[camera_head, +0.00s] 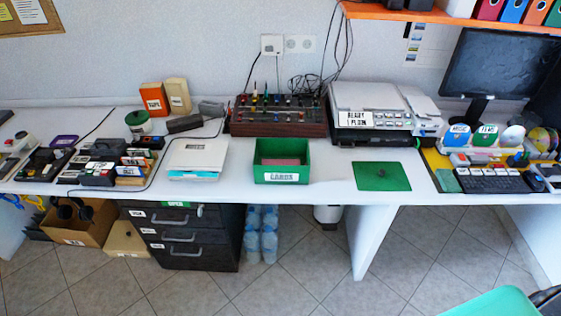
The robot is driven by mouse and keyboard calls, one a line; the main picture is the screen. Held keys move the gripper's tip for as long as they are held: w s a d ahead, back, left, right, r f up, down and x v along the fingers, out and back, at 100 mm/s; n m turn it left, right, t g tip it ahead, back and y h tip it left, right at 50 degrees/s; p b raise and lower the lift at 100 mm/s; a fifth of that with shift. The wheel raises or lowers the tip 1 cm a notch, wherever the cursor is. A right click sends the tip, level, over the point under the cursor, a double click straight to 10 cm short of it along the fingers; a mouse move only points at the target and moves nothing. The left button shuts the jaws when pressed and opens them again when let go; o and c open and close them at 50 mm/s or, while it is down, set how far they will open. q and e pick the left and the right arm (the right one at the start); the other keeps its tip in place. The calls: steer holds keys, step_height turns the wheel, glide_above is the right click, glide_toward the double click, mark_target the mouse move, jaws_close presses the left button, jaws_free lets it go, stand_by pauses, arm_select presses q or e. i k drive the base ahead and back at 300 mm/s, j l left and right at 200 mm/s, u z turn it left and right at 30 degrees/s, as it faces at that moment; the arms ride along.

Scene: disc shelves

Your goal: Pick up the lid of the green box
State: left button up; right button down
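Neither of my grippers shows in the head view.
A printer (375,117) stands behind the lid, and a mixer console (277,124) behind the box. A white binder stack (197,157) lies left of the box. A keyboard (492,182) is right of the lid. The desk (330,180) between box and lid is clear.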

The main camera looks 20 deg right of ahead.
mark_target(369, 175)
steer(key=z, duration=1.35)
